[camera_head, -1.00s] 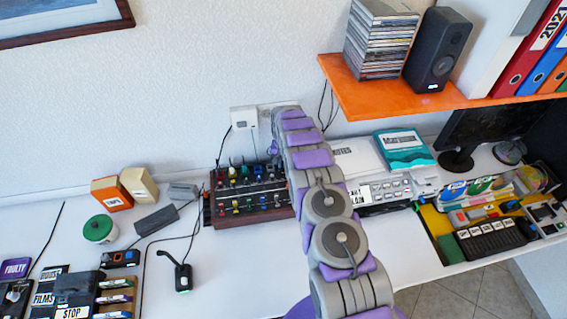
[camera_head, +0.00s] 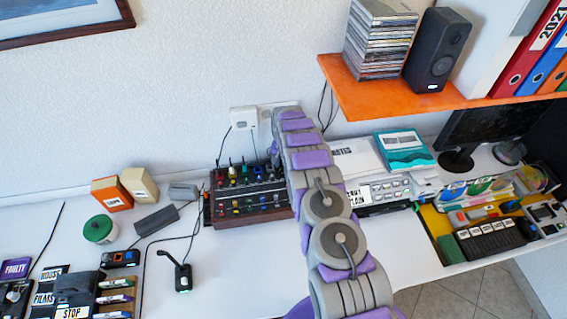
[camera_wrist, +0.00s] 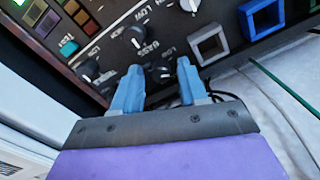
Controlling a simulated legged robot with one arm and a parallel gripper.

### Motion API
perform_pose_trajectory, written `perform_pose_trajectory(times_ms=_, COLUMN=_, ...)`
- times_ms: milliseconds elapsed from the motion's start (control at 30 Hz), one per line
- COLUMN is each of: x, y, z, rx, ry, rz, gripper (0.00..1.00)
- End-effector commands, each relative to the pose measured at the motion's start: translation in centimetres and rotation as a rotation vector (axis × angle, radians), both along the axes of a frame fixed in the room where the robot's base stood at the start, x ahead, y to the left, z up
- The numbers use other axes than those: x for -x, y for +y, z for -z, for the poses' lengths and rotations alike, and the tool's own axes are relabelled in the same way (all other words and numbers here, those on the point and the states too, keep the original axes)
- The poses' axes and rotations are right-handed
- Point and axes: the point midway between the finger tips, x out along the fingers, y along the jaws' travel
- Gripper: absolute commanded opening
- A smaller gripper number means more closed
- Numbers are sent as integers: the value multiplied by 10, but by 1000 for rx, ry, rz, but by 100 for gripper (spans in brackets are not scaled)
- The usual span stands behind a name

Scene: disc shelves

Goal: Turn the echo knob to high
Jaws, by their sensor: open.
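The control panel, a dark box with wooden sides and rows of coloured knobs, stands on the desk against the wall in the head view (camera_head: 250,216). The wrist view shows part of its face close up. My gripper (camera_wrist: 159,70) has two blue fingers, open and at the panel's face. A black knob (camera_wrist: 160,74) sits between the fingertips; contact cannot be told. The label "BASS" is printed just above it. Other black knobs (camera_wrist: 138,36) lie nearby, with "HIGH" and "LOW" marks. I cannot read an echo label. My arm hides the gripper in the head view.
Square grey (camera_wrist: 210,43) and blue (camera_wrist: 262,17) frames on the panel lie right of the fingers. Cables cross the white desk in the wrist view. An orange shelf (camera_head: 420,96) with a speaker (camera_head: 437,48) hangs above right. White desk is clear in front of the panel.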

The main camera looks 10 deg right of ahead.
Motion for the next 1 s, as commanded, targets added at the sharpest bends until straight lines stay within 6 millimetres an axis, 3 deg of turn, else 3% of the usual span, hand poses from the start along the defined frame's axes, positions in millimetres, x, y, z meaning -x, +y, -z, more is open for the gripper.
perform_pose_trajectory(times_ms=367, x=-2, y=1, z=0, rx=-2, ry=-4, rz=-90, gripper=47)
perform_pose_trajectory(times_ms=767, x=0, y=-1, z=-1, rx=-2, ry=-2, rz=-556, gripper=47)
perform_pose_trajectory(times_ms=1000, x=0, y=1, z=-46, rx=-1, ry=-3, rz=-562, gripper=47)
